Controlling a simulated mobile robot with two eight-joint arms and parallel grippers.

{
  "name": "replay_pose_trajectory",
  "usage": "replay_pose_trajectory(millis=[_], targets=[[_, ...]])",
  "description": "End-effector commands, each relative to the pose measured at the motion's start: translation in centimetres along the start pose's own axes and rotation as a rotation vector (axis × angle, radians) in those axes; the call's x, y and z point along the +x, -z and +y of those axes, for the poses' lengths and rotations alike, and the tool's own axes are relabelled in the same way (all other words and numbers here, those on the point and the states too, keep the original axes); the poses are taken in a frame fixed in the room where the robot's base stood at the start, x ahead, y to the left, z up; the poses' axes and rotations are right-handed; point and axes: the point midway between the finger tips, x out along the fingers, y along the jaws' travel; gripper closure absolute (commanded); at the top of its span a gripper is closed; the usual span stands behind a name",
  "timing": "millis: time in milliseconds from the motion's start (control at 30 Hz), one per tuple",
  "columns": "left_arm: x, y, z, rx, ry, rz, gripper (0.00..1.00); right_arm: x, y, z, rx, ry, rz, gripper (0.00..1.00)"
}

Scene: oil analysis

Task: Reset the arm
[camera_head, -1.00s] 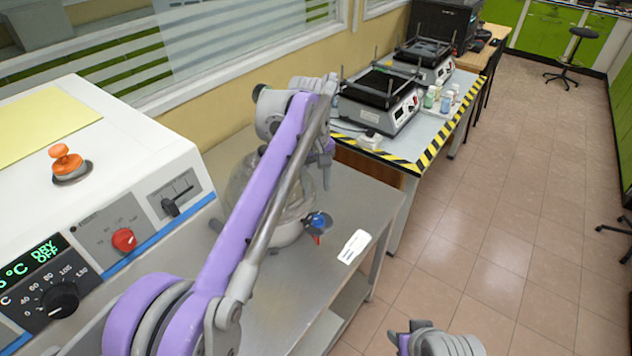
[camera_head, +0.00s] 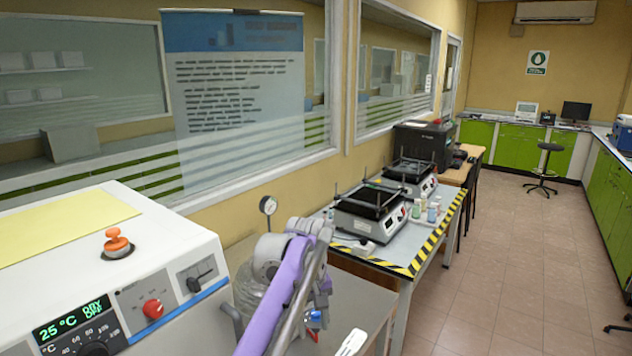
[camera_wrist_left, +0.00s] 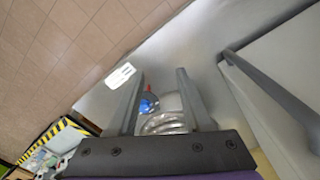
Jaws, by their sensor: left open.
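My left arm rises from the bottom of the head view, purple and grey. Its gripper (camera_head: 322,290) hangs at the far end, partly hidden by the arm link. In the left wrist view the two fingers of the left gripper (camera_wrist_left: 160,90) are apart with nothing held. Beyond them is a rounded clear glass vessel (camera_wrist_left: 165,122) with a blue fitting (camera_wrist_left: 148,105). The vessel (camera_head: 246,292) stands behind my arm in the head view, mostly hidden. My right gripper is not in view.
A white oven-like unit (camera_head: 180,245) with a red knob stands left. A grey metal table (camera_head: 372,300) carries a white label (camera_head: 350,342). Behind it is a bench with black-yellow edging (camera_head: 425,255) and two hotplate-like devices (camera_head: 370,212).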

Motion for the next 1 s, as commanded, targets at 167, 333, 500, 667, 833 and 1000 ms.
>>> replay_pose_trajectory(millis=[167, 333, 500, 667, 833, 1000], targets=[[-0.6, -1.3, -3.8, 0.042, -0.026, 0.051, 0.5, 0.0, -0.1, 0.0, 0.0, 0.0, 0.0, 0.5], [-0.5, -3.4, -7.9, 0.093, -0.05, 0.112, 0.5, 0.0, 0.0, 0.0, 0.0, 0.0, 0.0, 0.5], [1.0, -7.0, -13.3, 0.163, -0.069, 0.198, 0.5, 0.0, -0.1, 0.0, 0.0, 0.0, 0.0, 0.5], [4.0, -11.4, -18.5, 0.232, -0.073, 0.29, 0.5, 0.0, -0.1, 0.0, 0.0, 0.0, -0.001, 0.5], [8.2, -16.2, -23.1, 0.302, -0.063, 0.383, 0.5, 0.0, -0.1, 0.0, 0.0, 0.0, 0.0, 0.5], [11.7, -19.5, -25.9, 0.35, -0.047, 0.446, 0.5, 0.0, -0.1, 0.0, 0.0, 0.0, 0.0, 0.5]])
